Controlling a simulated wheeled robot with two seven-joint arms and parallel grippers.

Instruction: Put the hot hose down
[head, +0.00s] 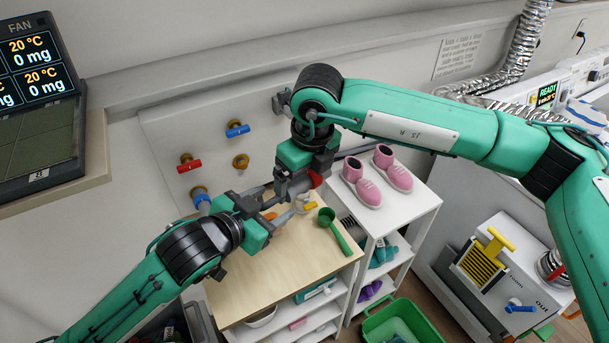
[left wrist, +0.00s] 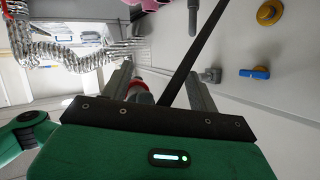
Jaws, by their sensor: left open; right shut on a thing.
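A grey piece with a red collar, seemingly the hot hose's end (head: 316,178), is at my right gripper (head: 287,188), which points down above the wooden tabletop's back edge. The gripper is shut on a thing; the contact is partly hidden. My left gripper (head: 268,198) reaches in from the lower left, open, its fingertips close to the right gripper. In the left wrist view, the red collar (left wrist: 135,86) shows between the left fingers, beyond them; I cannot tell whether they touch it. A dark strip (left wrist: 188,68) crosses that view; I cannot tell what it is.
The wall panel carries a blue-handled tap (head: 238,130), a red-handled tap (head: 189,166) and brass fittings (head: 241,161). A green ladle (head: 335,231) lies on the wooden tabletop (head: 270,275). Pink shoes (head: 393,168) stand on the white shelf to the right. The tabletop's front is clear.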

